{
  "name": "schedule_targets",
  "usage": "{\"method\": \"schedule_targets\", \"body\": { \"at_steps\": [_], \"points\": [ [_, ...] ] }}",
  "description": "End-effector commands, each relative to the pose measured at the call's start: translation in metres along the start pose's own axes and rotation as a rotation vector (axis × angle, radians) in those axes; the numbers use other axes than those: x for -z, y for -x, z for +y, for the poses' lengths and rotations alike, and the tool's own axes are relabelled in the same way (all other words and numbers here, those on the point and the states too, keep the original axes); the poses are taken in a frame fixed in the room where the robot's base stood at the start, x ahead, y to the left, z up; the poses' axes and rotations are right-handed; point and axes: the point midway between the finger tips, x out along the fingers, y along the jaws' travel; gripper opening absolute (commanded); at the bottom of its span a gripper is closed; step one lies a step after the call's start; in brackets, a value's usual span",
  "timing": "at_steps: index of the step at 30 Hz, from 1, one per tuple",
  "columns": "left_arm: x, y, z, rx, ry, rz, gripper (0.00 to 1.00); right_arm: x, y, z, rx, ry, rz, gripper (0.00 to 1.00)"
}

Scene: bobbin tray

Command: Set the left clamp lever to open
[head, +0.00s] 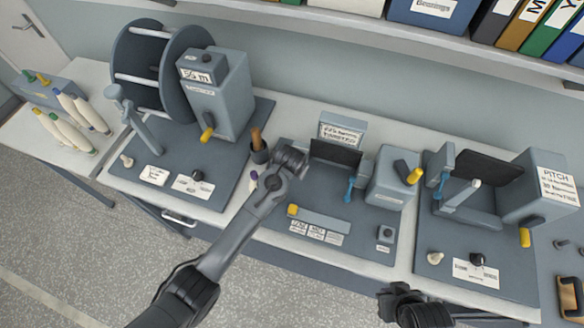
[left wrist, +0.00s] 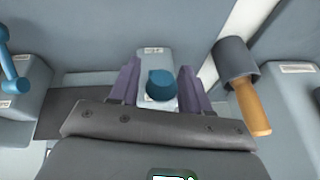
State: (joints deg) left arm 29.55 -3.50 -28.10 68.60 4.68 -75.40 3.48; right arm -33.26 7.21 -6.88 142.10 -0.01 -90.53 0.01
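The left clamp lever shows in the left wrist view as a round blue knob (left wrist: 160,84) in front of a small grey labelled block (left wrist: 155,58). My left gripper (left wrist: 160,88) is open, with one purple finger on each side of the knob and a visible gap to each. In the head view my left gripper (head: 254,180) hangs over the left end of the middle station and hides this lever. Another blue lever (head: 350,188) stands at the right of that station; it also shows in the left wrist view (left wrist: 12,72). My right gripper (head: 396,290) is at the bottom, its fingers unclear.
A dark cup (head: 259,153) with an orange-handled tool (head: 256,138) stands close beside my left gripper. A winder with a large spool (head: 140,65) is at left. A right station (head: 480,200) has another blue lever (head: 441,184). A shelf of binders overhangs the back.

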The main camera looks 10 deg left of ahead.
Motion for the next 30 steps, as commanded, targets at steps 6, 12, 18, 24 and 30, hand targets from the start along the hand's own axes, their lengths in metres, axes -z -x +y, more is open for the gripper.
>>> {"method": "schedule_targets", "body": {
  "at_steps": [6, 12, 18, 24, 30],
  "points": [
    [0.0, 0.0, 0.0, 0.0, 0.0, 0.0, 0.13, 0.0, 0.0, -0.001, 0.003, -0.003, 0.001, 0.0],
    [0.0, 0.0, 0.0, 0.0, 0.0, 0.0, 0.0, 0.001, 0.0, -0.002, 0.006, -0.008, 0.002, 0.0],
    [-0.003, -0.001, 0.0, 0.009, 0.004, 0.041, 0.0, 0.002, 0.005, -0.002, 0.007, -0.009, 0.002, 0.0],
    [-0.011, -0.007, 0.002, 0.04, 0.019, 0.216, 0.0, 0.004, 0.009, -0.002, 0.007, -0.008, 0.003, 0.0],
    [-0.015, -0.013, 0.003, 0.061, 0.032, 0.345, 0.0, 0.003, 0.005, -0.001, 0.005, -0.006, 0.002, 0.0]
  ]
}}
